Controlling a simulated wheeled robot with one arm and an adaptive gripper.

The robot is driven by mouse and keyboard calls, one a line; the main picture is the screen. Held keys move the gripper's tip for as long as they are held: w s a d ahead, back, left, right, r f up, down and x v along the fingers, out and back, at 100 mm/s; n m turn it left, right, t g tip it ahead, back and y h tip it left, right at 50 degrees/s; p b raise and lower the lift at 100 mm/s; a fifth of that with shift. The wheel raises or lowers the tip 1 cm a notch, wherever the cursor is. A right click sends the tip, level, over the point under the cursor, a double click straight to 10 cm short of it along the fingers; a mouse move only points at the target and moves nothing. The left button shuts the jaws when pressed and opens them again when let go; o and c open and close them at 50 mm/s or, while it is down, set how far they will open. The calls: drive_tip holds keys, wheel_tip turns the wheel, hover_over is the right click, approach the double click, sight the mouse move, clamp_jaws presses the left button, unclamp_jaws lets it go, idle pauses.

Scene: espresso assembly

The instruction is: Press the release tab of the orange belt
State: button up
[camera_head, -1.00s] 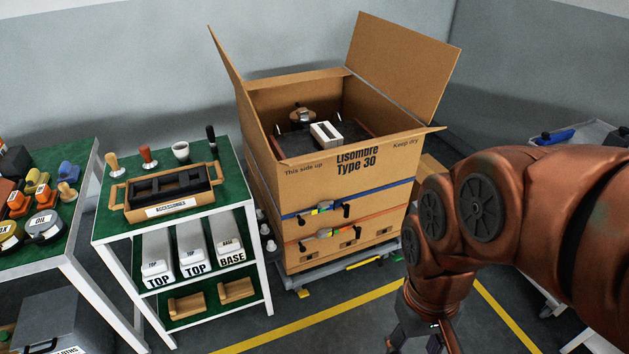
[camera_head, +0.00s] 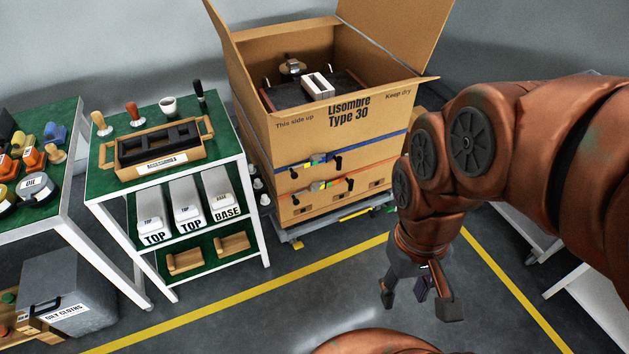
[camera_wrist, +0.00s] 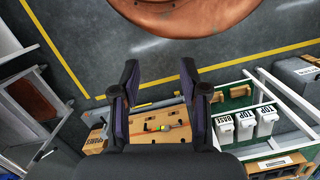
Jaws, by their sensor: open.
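The orange belt (camera_head: 376,173) runs around the lower part of the big cardboard box. Its buckle (camera_head: 318,186) is on the front face and has small coloured parts; the release tab is too small to make out. A blue belt (camera_head: 372,144) with a similar buckle (camera_head: 318,159) runs above it. My gripper (camera_head: 418,296) is open and empty, above the floor in front and to the right of the box, well apart from the belts.
The cardboard box (camera_head: 350,120) stands open on a low wheeled dolly (camera_head: 300,235). A green-topped shelf (camera_head: 226,150) with an accessories tray (camera_head: 165,158) stands left of it. Bare floor with yellow lines (camera_head: 240,302) lies in front. White carts stand at the right.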

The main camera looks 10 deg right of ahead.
clamp_jaws()
idle(1.4)
